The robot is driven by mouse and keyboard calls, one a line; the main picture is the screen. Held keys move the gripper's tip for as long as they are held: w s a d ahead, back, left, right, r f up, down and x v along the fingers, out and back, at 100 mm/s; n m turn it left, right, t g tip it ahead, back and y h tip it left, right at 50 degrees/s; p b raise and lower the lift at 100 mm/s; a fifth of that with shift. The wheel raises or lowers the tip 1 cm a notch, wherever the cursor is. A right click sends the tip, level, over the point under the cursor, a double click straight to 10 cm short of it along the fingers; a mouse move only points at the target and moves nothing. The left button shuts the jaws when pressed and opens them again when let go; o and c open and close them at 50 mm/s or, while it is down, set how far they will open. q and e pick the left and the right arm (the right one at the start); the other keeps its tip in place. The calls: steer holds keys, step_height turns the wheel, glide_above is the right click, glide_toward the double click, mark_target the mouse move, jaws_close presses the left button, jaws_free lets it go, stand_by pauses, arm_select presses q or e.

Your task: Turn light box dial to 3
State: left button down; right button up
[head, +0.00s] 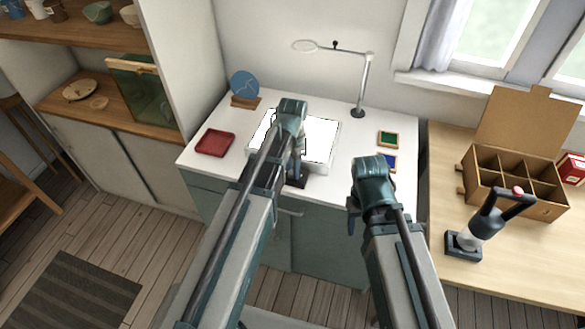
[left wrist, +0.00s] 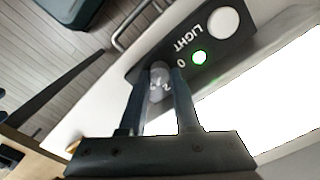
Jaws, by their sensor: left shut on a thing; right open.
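The light box (head: 334,138) lies on the white worktop with its top panel glowing white. It also shows in the left wrist view (left wrist: 260,105), with a dark control strip bearing the word LIGHT, a round white button (left wrist: 224,23) and a lit green lamp (left wrist: 199,57). My left gripper (head: 297,178) is at the box's front edge. In the left wrist view its fingers (left wrist: 160,95) are shut on the grey dial (left wrist: 158,76). A 0 shows beside the dial; its pointer and other marks are too small or covered to read. My right gripper (head: 351,224) is open and empty, in front of the worktop.
A red tray (head: 215,143) lies left of the box, and a blue disc on a stand (head: 244,86) is behind it. A magnifier lamp (head: 362,85) stands at the back. Green (head: 387,138) and blue (head: 389,161) pieces lie right. A compartment box (head: 480,186) stands on the right table.

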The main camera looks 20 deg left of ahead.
arm_select(q)
steer(key=shift+m, duration=1.2)
steer(key=c, duration=0.6)
jaws_free()
step_height(320, 180, up, 14)
steer(key=p, duration=1.3)
steer(key=shift+f+p, duration=0.1)
steer(key=shift+p, duration=0.3)
